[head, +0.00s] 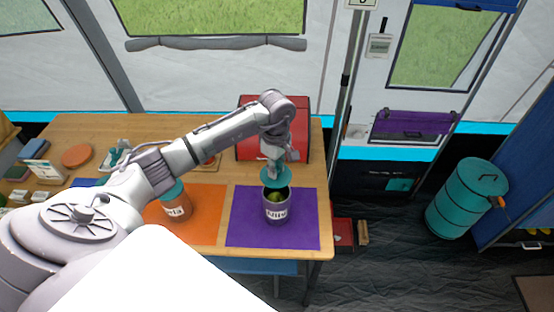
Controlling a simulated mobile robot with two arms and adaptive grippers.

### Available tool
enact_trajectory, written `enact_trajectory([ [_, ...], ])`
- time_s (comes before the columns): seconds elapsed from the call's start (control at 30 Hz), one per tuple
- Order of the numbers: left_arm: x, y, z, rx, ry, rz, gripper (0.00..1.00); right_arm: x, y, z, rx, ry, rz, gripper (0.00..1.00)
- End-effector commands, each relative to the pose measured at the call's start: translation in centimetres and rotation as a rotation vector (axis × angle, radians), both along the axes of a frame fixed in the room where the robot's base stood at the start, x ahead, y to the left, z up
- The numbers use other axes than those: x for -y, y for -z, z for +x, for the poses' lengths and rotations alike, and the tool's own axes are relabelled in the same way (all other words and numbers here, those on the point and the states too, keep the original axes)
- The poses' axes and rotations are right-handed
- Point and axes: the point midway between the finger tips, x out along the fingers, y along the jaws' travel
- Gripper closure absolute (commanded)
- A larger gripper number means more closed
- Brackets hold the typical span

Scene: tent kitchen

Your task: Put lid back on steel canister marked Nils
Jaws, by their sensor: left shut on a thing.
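The steel canister (276,211), grey-purple with a white name label that is hard to read, stands upright and open on a purple mat (242,233). Something green shows inside its mouth. My left gripper (274,162) points down from above and is shut on a round teal lid (273,178). The lid is over the back part of the canister's mouth and looks slightly tilted. I cannot tell if it touches the rim. My right gripper is out of view.
A red box (246,140) is behind. Smaller items lie on the table's left. The purple mat's right side is clear.

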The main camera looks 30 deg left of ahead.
Motion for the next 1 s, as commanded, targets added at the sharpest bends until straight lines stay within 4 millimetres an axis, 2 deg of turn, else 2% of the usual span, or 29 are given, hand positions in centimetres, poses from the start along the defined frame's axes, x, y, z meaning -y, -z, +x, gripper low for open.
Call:
enact_trajectory([
  [0.17, 0.1, 1.0, 0.0, -0.001, 0.002, -0.001, 1.00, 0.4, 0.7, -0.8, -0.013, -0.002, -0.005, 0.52],
  [0.53, 0.1, 4.5, 0.0, -0.001, 0.005, -0.002, 1.00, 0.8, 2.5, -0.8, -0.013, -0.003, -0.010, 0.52],
  [0.7, 0.0, 6.0, 0.0, 0.001, 0.005, 0.000, 1.00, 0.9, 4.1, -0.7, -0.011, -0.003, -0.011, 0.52],
  [1.0, 0.1, 6.3, 0.0, 0.001, 0.005, 0.000, 1.00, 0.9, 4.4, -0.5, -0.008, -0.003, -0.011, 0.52],
])
